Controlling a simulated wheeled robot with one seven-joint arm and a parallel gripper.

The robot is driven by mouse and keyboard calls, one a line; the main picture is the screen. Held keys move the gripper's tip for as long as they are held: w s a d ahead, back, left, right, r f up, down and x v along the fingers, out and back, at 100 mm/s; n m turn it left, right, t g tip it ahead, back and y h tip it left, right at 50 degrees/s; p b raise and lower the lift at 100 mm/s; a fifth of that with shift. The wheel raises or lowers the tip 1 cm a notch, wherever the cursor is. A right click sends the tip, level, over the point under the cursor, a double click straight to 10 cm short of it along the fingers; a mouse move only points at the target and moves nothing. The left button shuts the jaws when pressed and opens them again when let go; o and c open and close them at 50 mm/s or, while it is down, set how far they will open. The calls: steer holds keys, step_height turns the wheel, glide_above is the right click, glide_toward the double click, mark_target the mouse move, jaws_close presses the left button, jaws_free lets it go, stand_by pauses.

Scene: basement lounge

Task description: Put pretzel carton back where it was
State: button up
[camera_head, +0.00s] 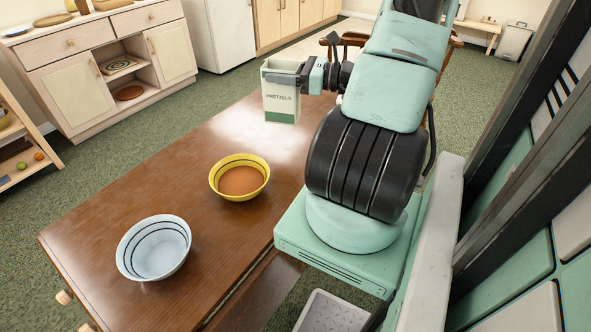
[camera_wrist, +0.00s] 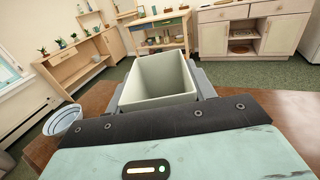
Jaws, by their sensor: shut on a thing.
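The pretzel carton (camera_head: 281,104) is pale cream with a green band at its base and "PRETZELS" lettering. My gripper (camera_head: 283,78) is shut on it near its top and holds it upright over the far part of the wooden table (camera_head: 150,215). Whether its base touches the table is hard to tell. In the wrist view the open-topped carton (camera_wrist: 158,98) sits between my fingers, and it looks empty as far as I see inside.
A yellow bowl (camera_head: 239,162) with an orange-brown inside stands mid-table. A white bowl with dark blue rings (camera_head: 153,263) stands nearer the front left; the wrist view shows it too (camera_wrist: 62,121). A cabinet (camera_head: 110,75) stands behind.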

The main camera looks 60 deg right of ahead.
mark_target(298, 109)
steer(key=s+f+b, duration=0.1)
steer(key=f, duration=0.2)
steer(key=s+f+b, duration=0.1)
steer(key=f, duration=0.2)
steer(key=s+f+b, duration=0.1)
steer(key=f, duration=0.2)
steer(key=shift+d+f, duration=0.2)
steer(key=shift+f, duration=0.25)
steer(key=o, duration=1.3)
steer(key=shift+s, duration=0.15)
steer(key=v, duration=1.1)
steer(key=shift+s+d, duration=0.15)
steer(key=shift+s, duration=0.2)
